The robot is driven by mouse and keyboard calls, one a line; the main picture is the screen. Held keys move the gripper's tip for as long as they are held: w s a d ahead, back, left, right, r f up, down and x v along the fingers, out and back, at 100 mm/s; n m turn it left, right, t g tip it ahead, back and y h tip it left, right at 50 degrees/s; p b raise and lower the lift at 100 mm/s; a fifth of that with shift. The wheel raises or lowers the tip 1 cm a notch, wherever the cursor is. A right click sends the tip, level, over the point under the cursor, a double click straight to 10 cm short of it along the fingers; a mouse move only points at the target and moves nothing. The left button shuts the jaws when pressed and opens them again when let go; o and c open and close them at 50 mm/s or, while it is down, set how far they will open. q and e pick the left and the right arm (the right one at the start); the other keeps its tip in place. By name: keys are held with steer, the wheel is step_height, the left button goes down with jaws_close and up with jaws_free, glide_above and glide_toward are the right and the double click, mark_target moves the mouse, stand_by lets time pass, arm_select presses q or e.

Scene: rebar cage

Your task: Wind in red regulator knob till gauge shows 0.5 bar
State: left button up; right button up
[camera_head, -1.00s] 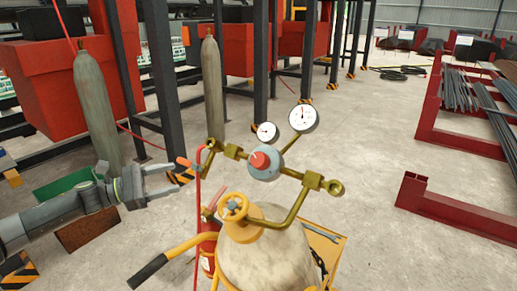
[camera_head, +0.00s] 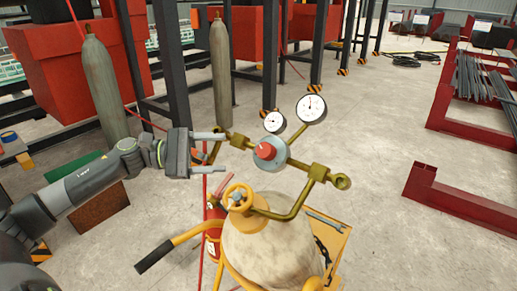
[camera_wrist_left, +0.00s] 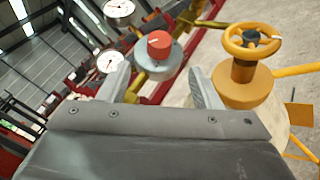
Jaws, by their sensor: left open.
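The red regulator knob (camera_head: 265,151) sits on a grey round regulator body (camera_head: 271,160) on brass pipework above a pale cylinder (camera_head: 268,240). My left gripper (camera_head: 222,153) is open and empty, left of the knob and pointing at it, with a gap between. In the left wrist view the knob (camera_wrist_left: 159,44) lies ahead, between the two fingers (camera_wrist_left: 160,82). Two white dial gauges, a larger one (camera_head: 311,107) and a smaller one (camera_head: 274,122), stand above the regulator. Their readings are too small to tell. My right gripper is not in view.
A yellow handwheel (camera_head: 238,198) tops the cylinder close below the gripper, and also shows right of the fingers in the left wrist view (camera_wrist_left: 252,40). A red hose (camera_head: 203,225) hangs beside the gripper. A yellow trolley handle (camera_head: 175,243) juts left.

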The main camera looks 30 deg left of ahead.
mark_target(258, 150)
arm_select(q)
steer(key=p+x, duration=0.2)
steer(key=x, duration=0.2)
steer(key=p+x, duration=0.2)
steer(key=x, duration=0.3)
steer(key=shift+r, duration=0.2)
steer(key=shift+w+d+f+p, duration=0.15)
steer(key=shift+w+d+p, duration=0.25)
steer(key=shift+d+p, duration=0.15)
steer(key=shift+c, duration=0.2)
